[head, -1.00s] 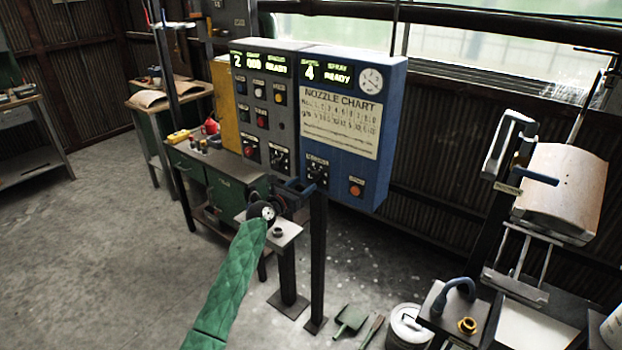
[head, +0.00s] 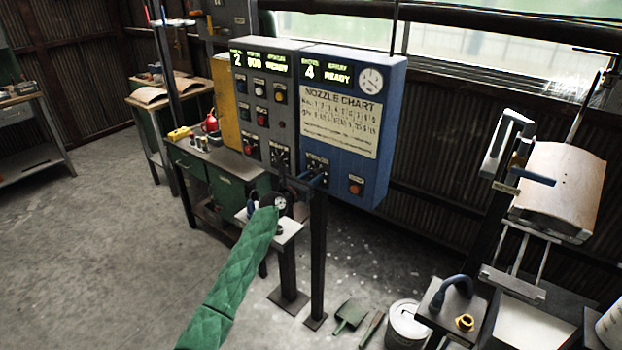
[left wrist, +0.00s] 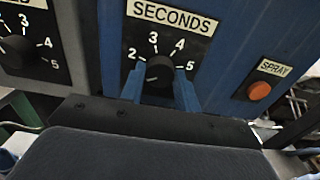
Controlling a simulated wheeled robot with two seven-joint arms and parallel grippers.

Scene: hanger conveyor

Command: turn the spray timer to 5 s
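The spray timer is the black knob (left wrist: 159,70) under the SECONDS label (left wrist: 171,18) on the blue panel. The numbers 2 to 5 show around it; the 1 is hidden. A light mark on the knob seems to point to the lower left, below the 2. My left gripper (left wrist: 160,84) has its blue fingers on either side of the knob, with narrow gaps visible, so it looks open around it. In the head view my left gripper (head: 303,182) is at the lower part of the blue panel (head: 392,110). My right gripper is not in view.
An orange SPRAY button (left wrist: 259,91) is right of the timer. Another dial (left wrist: 18,50) is at the left on the grey panel. A dark post (head: 318,260) stands below my gripper. A stand with a curved tan sheet (head: 562,190) is at the right.

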